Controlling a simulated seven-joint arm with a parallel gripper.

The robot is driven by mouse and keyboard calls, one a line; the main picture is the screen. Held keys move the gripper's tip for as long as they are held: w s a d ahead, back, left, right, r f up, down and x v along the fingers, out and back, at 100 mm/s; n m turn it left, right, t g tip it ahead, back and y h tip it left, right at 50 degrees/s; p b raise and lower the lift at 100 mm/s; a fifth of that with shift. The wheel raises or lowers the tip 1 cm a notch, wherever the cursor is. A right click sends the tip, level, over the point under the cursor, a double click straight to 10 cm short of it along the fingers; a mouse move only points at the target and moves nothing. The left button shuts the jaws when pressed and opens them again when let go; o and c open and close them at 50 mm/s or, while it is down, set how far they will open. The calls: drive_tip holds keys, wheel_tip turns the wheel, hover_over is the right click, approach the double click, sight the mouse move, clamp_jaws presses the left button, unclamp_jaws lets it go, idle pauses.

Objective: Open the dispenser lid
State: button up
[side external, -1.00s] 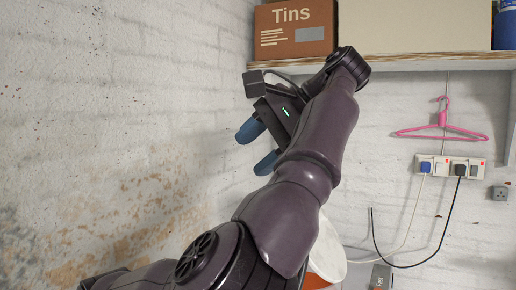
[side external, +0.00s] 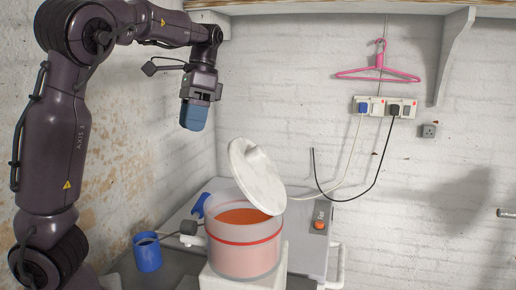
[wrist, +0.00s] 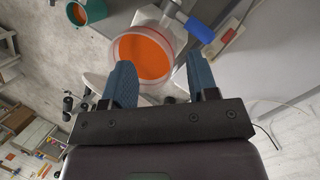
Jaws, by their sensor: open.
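The dispenser (side external: 243,255) is a clear round tub with a red band and orange contents, standing on a white block. Its white lid (side external: 256,178) is raised and steeply tilted at the right side of the rim, with the tub mouth uncovered. My gripper (side external: 194,118) is above and left of the lid, pointing down, apart from it and empty. In the wrist view my gripper (wrist: 158,63) has its two blue fingers spread, with the orange contents of the dispenser (wrist: 148,55) showing between them. The lid is hard to make out there, partly behind the fingers.
A grey box with an orange button (side external: 320,224) is at the right. Sockets with cables (side external: 385,107) and a pink hanger (side external: 378,66) are on the back wall, below a shelf.

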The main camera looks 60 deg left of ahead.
sight(260, 149)
drive_tip(key=w+d+r+m+t+h, duration=0.2)
drive_tip(key=w+d+r+m+t, duration=0.3)
drive_tip(key=d+r+m+t, duration=0.3)
drive_tip(key=shift+g, duration=0.7)
drive_tip(key=x, duration=1.3)
drive_tip(key=shift+d+f, duration=0.15)
drive_tip(key=shift+f, duration=0.15)
drive_tip(key=shift+y, duration=0.3)
clamp_jaws()
